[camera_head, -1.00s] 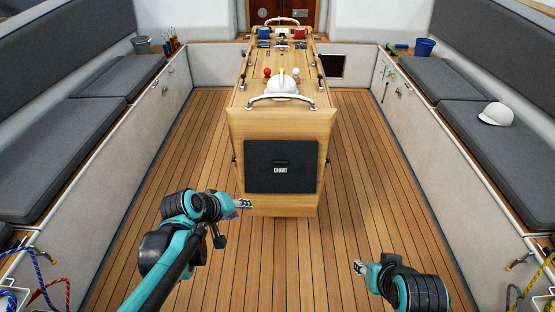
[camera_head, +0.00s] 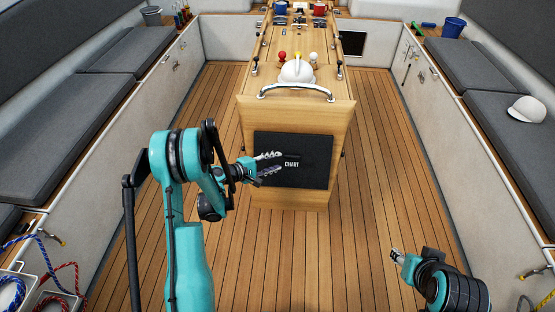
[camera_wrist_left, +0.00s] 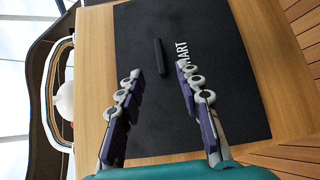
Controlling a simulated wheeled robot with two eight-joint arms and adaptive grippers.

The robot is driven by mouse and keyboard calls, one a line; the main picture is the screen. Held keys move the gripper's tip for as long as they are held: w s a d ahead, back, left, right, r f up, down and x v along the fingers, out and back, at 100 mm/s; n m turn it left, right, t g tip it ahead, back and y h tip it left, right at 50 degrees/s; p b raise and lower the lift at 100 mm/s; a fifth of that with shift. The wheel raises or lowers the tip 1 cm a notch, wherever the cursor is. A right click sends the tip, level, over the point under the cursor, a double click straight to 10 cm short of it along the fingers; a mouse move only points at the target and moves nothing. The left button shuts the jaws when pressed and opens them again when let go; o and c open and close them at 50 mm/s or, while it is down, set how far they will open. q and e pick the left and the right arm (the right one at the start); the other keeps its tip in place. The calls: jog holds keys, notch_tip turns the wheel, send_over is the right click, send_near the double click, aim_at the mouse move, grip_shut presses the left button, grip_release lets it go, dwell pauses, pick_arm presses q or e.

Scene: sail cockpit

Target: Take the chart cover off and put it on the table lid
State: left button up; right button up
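The chart cover (camera_head: 310,171) is a black square panel marked "CHART" on the front face of the wooden console. It also fills the middle of the left wrist view (camera_wrist_left: 203,118), with a small dark raised handle (camera_wrist_left: 159,57) on it. My left gripper (camera_head: 278,163) is open in front of the cover's left part. In the left wrist view its two fingers (camera_wrist_left: 160,74) are apart, with the handle beyond and between their tips. The table lid (camera_head: 335,89) is the wooden top of the console. My right gripper (camera_head: 396,256) is low at the right, too small to read.
A white metal rail (camera_head: 296,91) and a white dome (camera_head: 297,72) stand on the console top's near end. Red and white knobs sit behind them. Cushioned benches run along both sides. Wooden floor is clear around the console.

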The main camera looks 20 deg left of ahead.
aim_at(292, 157)
pick_arm(q)
jog(key=b+x, duration=0.1)
jog(key=x, duration=0.6)
jog(key=shift+d+b, duration=0.1)
jog(key=shift+b, duration=0.3)
jog(key=shift+c, duration=0.3)
grip_shut()
jog(key=shift+s, duration=0.1)
jog(key=s+d+r, duration=0.1)
jog(key=s+r, duration=0.2)
jog(key=s, duration=0.2)
jog(key=shift+d, duration=0.2)
jog(key=shift+r, duration=0.15)
dwell(0.3)
